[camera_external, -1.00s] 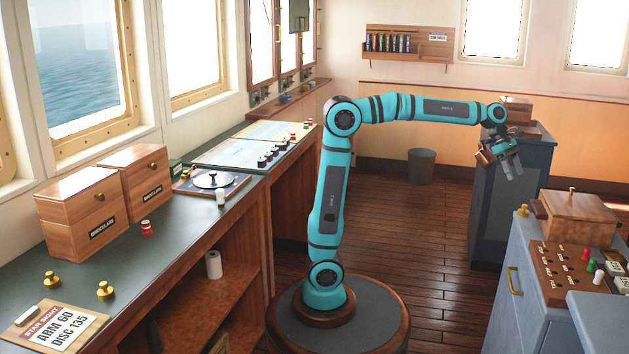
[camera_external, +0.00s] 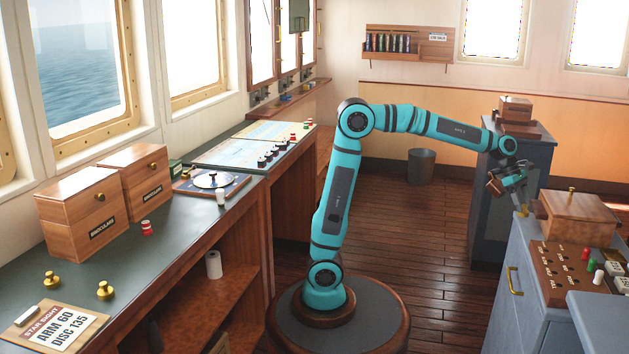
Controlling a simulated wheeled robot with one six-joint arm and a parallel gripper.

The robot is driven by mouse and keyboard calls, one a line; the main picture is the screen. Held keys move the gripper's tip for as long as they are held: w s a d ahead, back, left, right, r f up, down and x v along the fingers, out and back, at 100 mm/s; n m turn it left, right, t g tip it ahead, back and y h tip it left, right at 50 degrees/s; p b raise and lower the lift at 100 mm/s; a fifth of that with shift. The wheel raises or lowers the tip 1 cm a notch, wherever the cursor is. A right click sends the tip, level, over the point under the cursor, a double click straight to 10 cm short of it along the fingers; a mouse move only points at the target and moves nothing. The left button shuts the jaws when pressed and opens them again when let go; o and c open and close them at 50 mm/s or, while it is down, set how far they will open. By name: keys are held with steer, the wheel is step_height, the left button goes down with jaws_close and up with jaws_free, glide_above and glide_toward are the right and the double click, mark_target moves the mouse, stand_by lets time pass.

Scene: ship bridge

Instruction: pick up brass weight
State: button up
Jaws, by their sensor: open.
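Two more brass weights stand on the left counter, one at the left (camera_external: 51,280) and one nearer the counter's edge (camera_external: 105,291), far from my gripper.
The wooden box (camera_external: 577,217) with a brass knob stands close to the right of the weight. A brown board (camera_external: 553,268) with coloured pegs lies in front. A taller dark cabinet (camera_external: 492,220) stands behind, with a small wooden box (camera_external: 515,105) on top.

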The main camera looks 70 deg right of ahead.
steer(key=shift+x, duration=1)
steer(key=shift+r, duration=0.1)
steer(key=c, duration=1.3)
steer(key=shift+w+r, duration=0.15)
steer(key=r, duration=0.6)
steer(key=shift+w+r, duration=0.35)
steer(key=shift+r, duration=0.05)
steer(key=w, duration=1.9)
steer(key=shift+f, duration=0.1)
